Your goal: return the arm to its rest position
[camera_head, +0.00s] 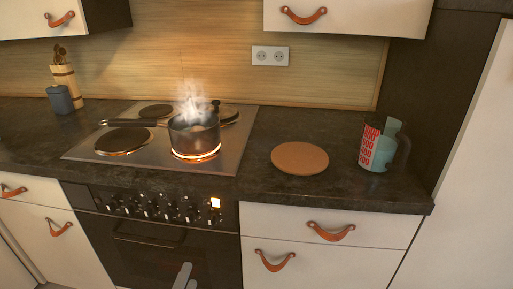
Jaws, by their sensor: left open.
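My left gripper (185,276) shows only in part at the bottom edge of the head view, as grey finger pieces low in front of the oven door. It is open, and I see nothing held in it. It is well below the counter edge and apart from the pot and the other items. The rest of the left arm is out of the picture. My right gripper is not in view.
A steaming pot (183,140) sits on the glowing front right plate of the cooktop (80,151). A round brown board (300,158) and a measuring jug (377,148) stand to its right. Drawers with leather pulls (331,232) flank the oven (150,235).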

